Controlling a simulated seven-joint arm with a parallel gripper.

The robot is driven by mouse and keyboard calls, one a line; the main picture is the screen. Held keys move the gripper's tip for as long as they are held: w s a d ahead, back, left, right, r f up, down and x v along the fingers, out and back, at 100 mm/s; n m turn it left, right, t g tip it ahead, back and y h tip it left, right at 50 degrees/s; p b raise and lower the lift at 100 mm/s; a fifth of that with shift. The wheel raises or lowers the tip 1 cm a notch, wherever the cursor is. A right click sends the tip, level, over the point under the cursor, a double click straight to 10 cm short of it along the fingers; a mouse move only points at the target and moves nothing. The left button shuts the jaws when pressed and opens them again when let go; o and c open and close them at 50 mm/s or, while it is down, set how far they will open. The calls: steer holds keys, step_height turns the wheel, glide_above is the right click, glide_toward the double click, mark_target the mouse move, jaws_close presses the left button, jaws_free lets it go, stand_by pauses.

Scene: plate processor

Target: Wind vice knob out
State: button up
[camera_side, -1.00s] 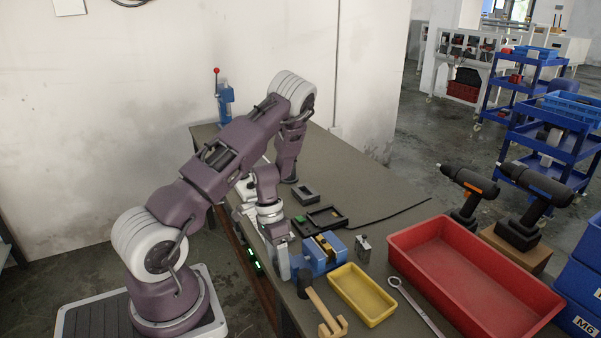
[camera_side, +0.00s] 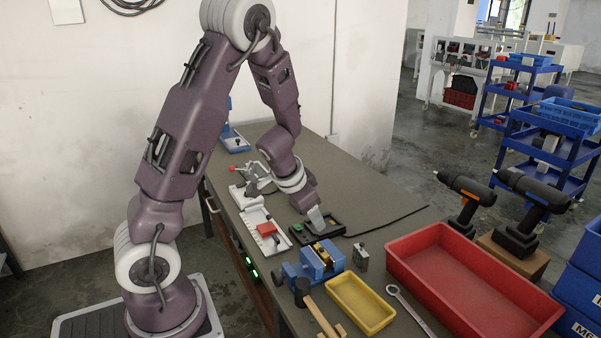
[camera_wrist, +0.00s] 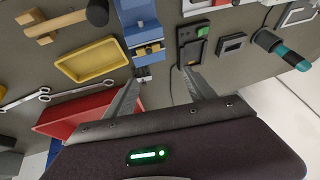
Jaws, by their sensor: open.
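The blue vice (camera_side: 322,258) stands on the bench with yellowish pieces between its jaws. Its near-left end, where the knob would be, shows only as a small dark and blue shape beside the hammer head, so I cannot make out the knob's turn. In the wrist view the vice (camera_wrist: 146,30) lies beyond my fingers, its far end cut by the top edge. My gripper (camera_side: 318,222) is behind the vice and over the black frame, apart from the vice. In the wrist view my gripper (camera_wrist: 160,80) has its two fingers spread, with nothing between them.
A hammer (camera_side: 318,313), yellow tray (camera_side: 361,303), grey metal block (camera_side: 362,256), wrench (camera_side: 410,310) and red tray (camera_side: 465,275) surround the vice. The black frame (camera_side: 336,230) and a white fixture with a red block (camera_side: 267,229) lie behind it.

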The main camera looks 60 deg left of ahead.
steer(key=s+d+r+n+t+y, duration=0.1)
steer(key=s+d+r, duration=0.1)
steer(key=r, duration=0.4)
steer(key=s+d+r+n+y, duration=0.1)
steer(key=s+d+r, duration=0.1)
steer(key=r, duration=0.5)
steer(key=shift+s+r+t, duration=0.15)
steer(key=shift+r+t, duration=0.05)
steer(key=shift+t, duration=0.2)
steer(key=f+g, duration=0.1)
steer(key=f, duration=0.3)
steer(key=a+f+m+g+h, duration=0.1)
steer(key=f+g, duration=0.1)
steer(key=f, duration=0.3)
steer(key=s+a+f+g+h, duration=0.1)
steer(key=f, duration=0.3)
steer(key=shift+f+m+g, duration=0.3)
steer(key=shift+f+g, duration=0.1)
steer(key=g+h, duration=0.2)
glide_above(277, 272)
steer(key=shift+m, duration=0.4)
step_height(277, 272, down, 11)
steer(key=shift+r, duration=0.15)
step_height(277, 272, down, 7)
steer(key=shift+r, duration=0.15)
